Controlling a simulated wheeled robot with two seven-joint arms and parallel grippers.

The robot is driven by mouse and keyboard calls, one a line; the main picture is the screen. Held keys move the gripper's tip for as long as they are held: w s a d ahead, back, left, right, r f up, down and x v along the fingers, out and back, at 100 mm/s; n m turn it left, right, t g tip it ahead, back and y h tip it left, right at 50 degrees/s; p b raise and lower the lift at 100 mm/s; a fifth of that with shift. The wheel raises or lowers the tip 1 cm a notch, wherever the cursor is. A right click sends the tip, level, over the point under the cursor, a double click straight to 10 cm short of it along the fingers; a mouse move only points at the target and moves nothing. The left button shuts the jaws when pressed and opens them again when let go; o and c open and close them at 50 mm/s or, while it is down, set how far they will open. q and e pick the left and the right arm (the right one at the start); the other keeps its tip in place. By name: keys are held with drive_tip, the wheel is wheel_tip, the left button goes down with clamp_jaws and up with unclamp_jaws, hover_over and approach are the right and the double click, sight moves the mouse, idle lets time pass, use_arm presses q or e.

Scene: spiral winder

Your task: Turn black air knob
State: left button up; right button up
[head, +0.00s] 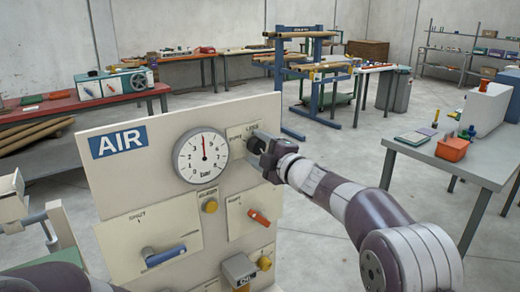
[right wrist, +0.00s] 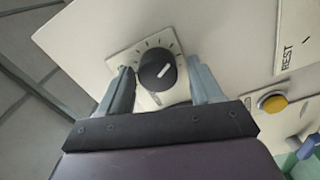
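The black air knob (right wrist: 156,72) sits on a pale square dial plate with tick marks in the right wrist view. Its white pointer line slants to the upper right. My right gripper (right wrist: 162,80) is open, with one finger on each side of the knob. Small gaps seem to show between fingers and knob. In the head view, my right gripper (head: 266,150) is at the upper right of the cream AIR panel (head: 110,185) and largely hides the knob. The round bar gauge (head: 201,156) has its red needle pointing straight up.
The panel also carries a yellow button (head: 210,206), an orange-red handle (head: 259,218), a blue handle (head: 165,256) and a grey box (head: 240,268) with a yellow knob. A grey table (head: 465,165) with an orange bin (head: 452,148) stands at right.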

drive_tip(key=b+v, duration=0.1)
drive_tip(key=v, duration=1.1)
drive_tip(key=shift+s+d, duration=0.2)
drive_tip(key=shift+s, duration=0.1)
